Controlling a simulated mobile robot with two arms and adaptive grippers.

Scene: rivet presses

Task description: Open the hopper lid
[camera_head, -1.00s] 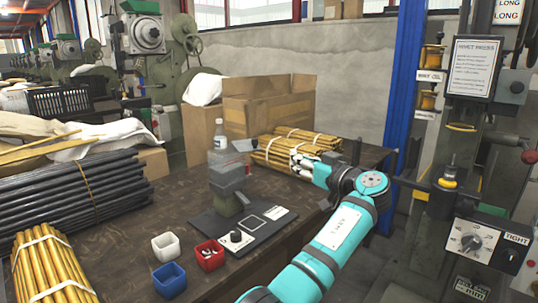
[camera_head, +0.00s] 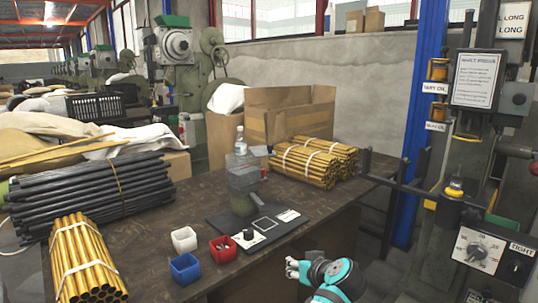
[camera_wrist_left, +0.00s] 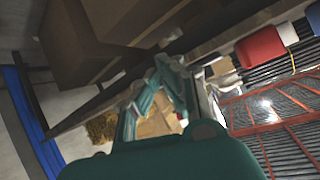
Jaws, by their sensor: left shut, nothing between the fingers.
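A feeder unit with a smoky, see-through hopper (camera_head: 243,177) stands on a black base plate (camera_head: 225,223) on the dark table. A pale, tilted flap (camera_head: 259,151) shows at the hopper's upper right; I cannot tell for certain whether it is the lid or how far it is open. My left gripper (camera_head: 292,268) is low in front of the table's front edge, clear of the hopper, shut and empty. Its fingers also show in the left wrist view (camera_wrist_left: 158,80). The hopper is not clearly seen there. My right gripper is not in view.
A bottle (camera_head: 240,141) is behind the hopper. Brass rods (camera_head: 312,160) lie to its right, and a press (camera_head: 470,190) stands at the right.

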